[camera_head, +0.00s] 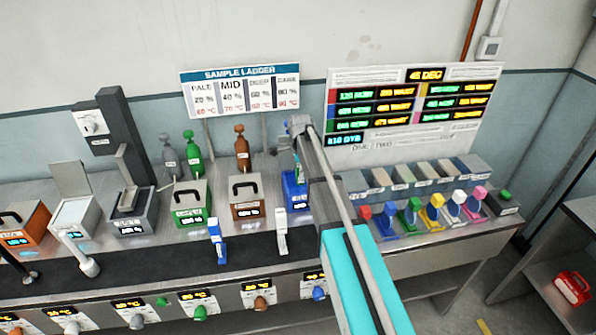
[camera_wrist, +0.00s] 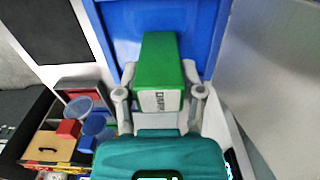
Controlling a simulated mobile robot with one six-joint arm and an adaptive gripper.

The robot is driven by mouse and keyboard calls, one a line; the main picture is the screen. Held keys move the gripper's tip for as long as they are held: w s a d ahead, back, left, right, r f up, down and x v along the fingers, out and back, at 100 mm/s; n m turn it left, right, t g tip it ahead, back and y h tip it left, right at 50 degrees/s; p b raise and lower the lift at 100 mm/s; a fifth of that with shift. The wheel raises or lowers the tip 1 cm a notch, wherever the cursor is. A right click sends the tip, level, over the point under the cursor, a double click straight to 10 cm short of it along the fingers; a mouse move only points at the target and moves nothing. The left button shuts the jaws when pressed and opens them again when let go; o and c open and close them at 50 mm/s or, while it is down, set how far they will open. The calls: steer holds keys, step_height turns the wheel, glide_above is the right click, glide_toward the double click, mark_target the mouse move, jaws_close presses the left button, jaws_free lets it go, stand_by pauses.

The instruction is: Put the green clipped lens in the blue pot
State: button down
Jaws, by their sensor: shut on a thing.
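A green block-like piece with a small white label, the green clipped lens (camera_wrist: 160,62), sits between the fingers of my gripper (camera_wrist: 160,95) in the wrist view. The fingers are shut on its two sides. A large blue surface, which looks like the blue pot (camera_wrist: 205,28), fills the top of that view behind the lens; I cannot tell whether they touch. In the head view the blue pot (camera_head: 293,195) stands on the bench right of the brown pot, partly hidden by my arm. My fingertips and the lens are mostly hidden there.
A green pot (camera_head: 188,210) and a brown pot (camera_head: 245,205) stand left of the blue one. Green (camera_head: 191,150) and brown (camera_head: 242,152) bottle shapes stand behind them. A blue clip-like stand (camera_head: 216,240) and a white one (camera_head: 282,232) are in front. Several coloured pieces line the right.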

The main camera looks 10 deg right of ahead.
steer(key=shift+c, duration=1.1)
jaws_free()
steer(key=shift+f, duration=0.1)
step_height(320, 180, up, 12)
steer(key=p, duration=1.2)
steer(key=shift+r, duration=0.2)
steer(key=shift+s, duration=0.1)
